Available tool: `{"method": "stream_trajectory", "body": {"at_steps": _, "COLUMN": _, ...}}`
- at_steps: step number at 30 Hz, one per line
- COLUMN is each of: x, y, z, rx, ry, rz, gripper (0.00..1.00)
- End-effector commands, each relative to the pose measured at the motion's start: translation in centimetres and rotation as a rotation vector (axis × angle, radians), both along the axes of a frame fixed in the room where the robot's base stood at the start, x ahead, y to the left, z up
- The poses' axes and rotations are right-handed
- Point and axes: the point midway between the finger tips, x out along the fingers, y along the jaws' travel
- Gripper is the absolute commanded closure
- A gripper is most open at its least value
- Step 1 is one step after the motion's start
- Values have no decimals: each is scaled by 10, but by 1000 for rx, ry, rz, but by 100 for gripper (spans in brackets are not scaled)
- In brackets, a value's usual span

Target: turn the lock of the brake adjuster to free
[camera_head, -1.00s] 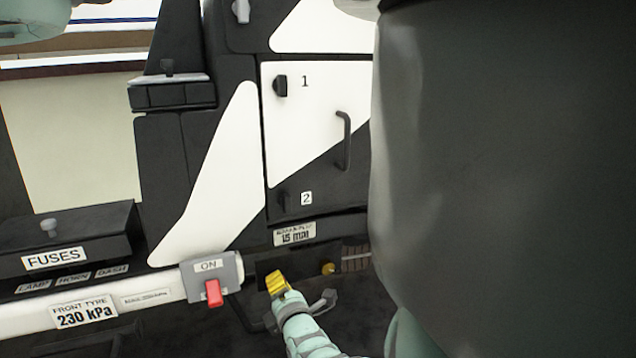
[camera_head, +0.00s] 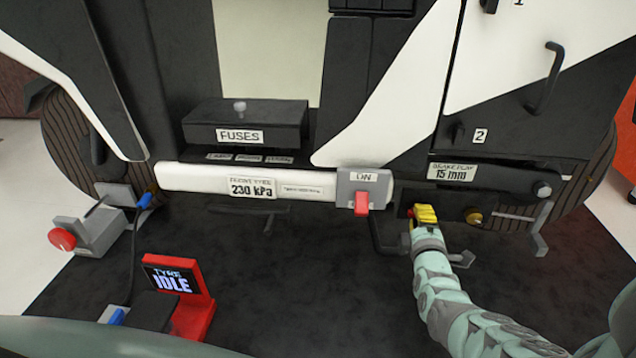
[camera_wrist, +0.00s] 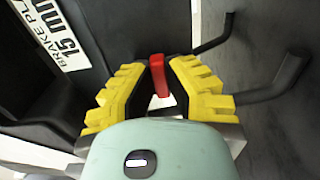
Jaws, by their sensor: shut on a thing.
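The brake adjuster is a dark plate (camera_head: 449,213) under the "BRAKE PLAY 15 mm" label (camera_head: 452,172), with a brass knob (camera_head: 473,216) at its right. My gripper (camera_head: 425,214), with yellow fingers, is at the left part of the plate. In the wrist view my gripper (camera_wrist: 160,88) is shut on a small red lever (camera_wrist: 157,72), which stands between the two fingertips. I take this lever to be the lock. Its markings are not visible, and the fingers hide most of it in the head view.
A grey box marked ON with a red switch (camera_head: 361,202) is close left of my gripper. A dark bent rod (camera_wrist: 275,82) sticks out near the fingers in the wrist view. A fuse box (camera_head: 245,128) and a red-framed IDLE display (camera_head: 180,292) are farther left.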

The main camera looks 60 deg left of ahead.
Motion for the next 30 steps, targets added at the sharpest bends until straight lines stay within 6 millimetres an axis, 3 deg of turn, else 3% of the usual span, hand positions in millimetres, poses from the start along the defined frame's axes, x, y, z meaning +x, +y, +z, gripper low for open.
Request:
{"method": "stream_trajectory", "body": {"at_steps": 7, "x": 0, "y": -1, "z": -3, "rx": -5, "ry": 5, "rz": -1, "gripper": 100}}
{"method": "stream_trajectory", "body": {"at_steps": 8, "x": -1, "y": 0, "z": -3, "rx": -5, "ry": 5, "rz": 0, "gripper": 84}}
{"method": "stream_trajectory", "body": {"at_steps": 16, "x": -1, "y": 1, "z": -2, "rx": -3, "ry": 3, "rz": 3, "gripper": 56}}
{"method": "stream_trajectory", "body": {"at_steps": 30, "x": -2, "y": 2, "z": 0, "rx": -23, "ry": -24, "rz": 5, "gripper": 56}}
